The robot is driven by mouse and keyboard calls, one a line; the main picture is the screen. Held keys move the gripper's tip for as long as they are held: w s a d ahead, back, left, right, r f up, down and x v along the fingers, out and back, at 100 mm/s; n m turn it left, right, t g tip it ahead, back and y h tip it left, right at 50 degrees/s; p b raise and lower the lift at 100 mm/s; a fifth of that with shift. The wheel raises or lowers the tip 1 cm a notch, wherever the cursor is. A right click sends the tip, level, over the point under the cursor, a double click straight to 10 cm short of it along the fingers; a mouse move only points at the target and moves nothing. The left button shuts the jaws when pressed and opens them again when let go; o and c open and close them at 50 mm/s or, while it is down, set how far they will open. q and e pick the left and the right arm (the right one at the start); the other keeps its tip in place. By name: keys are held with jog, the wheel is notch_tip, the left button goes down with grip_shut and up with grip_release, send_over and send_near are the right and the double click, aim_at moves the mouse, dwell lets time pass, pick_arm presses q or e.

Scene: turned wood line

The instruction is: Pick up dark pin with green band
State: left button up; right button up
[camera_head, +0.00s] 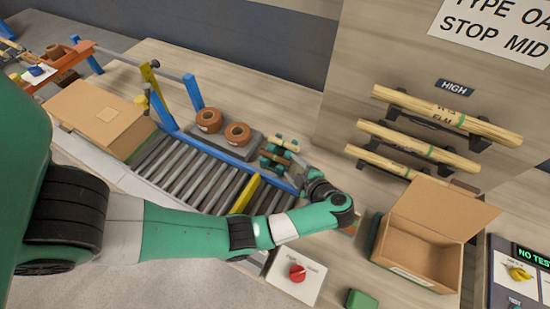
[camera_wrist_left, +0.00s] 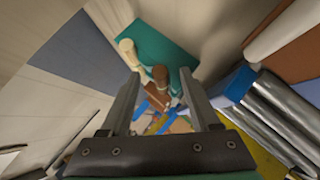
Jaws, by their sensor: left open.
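A dark brown turned pin (camera_wrist_left: 160,76) shows in the left wrist view, between the two finger lines of my open left gripper (camera_wrist_left: 159,82) and beyond the tips. No green band can be made out on it. A pale pin (camera_wrist_left: 127,50) lies to its left, and both are by a green surface (camera_wrist_left: 158,42). In the head view the pins are a small cluster with green parts (camera_head: 277,153), partly behind my left gripper (camera_head: 296,168). My right gripper is not in view.
Two brown rings (camera_head: 238,134) sit on a grey tray left of the pins. A roller conveyor (camera_head: 205,180) with blue posts runs beside them. An open cardboard box (camera_head: 415,250) stands at right, below racked wooden rods (camera_head: 445,115). A closed carton (camera_head: 105,118) is at left.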

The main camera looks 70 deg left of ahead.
pick_arm(q)
grip_shut()
dwell(0.3)
jog(key=shift+r+p, duration=0.4)
jog(key=shift+r, duration=0.15)
jog(key=w+d+r+p, duration=0.1)
jog(key=d+r+p, duration=0.55)
jog(key=r, duration=0.35)
jog(key=w+d+r+p, duration=0.2)
jog(key=d+p, duration=0.3)
jog(key=d, duration=0.2)
